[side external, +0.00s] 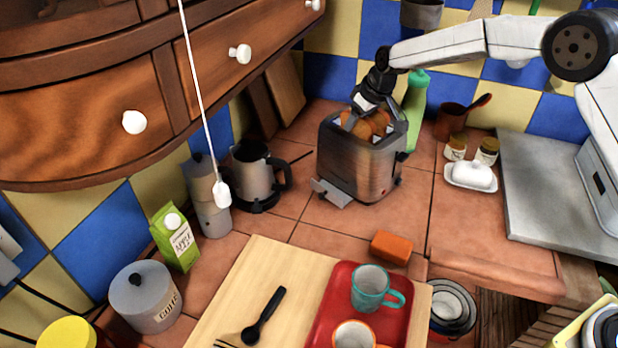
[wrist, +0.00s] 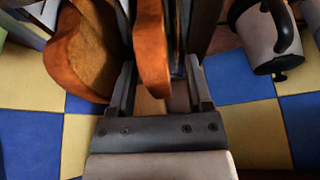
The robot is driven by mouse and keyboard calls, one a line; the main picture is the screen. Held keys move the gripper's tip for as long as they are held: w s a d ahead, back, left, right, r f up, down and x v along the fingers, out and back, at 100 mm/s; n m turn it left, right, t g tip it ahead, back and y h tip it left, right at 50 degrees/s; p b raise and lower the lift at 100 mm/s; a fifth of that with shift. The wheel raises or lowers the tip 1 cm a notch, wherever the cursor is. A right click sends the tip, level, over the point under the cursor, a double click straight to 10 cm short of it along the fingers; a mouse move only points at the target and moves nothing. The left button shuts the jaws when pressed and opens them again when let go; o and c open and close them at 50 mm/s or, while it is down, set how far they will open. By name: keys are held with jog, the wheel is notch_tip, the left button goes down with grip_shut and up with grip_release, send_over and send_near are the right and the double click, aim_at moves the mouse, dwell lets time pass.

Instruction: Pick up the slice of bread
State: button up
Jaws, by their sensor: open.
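A metal toaster (side external: 358,165) stands on the tiled counter near the back wall. Brown bread slices (side external: 366,124) stick up out of its top. My gripper (side external: 372,104) is pointed down right over the toaster and partly hides the bread. In the wrist view one slice (wrist: 152,45) stands edge-on between the two open fingers of my gripper (wrist: 161,75), nearer the left finger. A second, broader slice (wrist: 85,50) lies left of the left finger, outside the jaws. I cannot tell whether a finger touches the bread.
A green bottle (side external: 416,105) stands close behind the toaster on the right. A kettle (side external: 258,178) is to its left, also in the wrist view (wrist: 262,32). A butter dish (side external: 470,175) and small jars are to the right. An orange block (side external: 391,247) lies in front.

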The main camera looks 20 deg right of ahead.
grip_shut()
jog(key=shift+r, duration=0.1)
dwell(0.4)
jog(key=shift+r, duration=4.9)
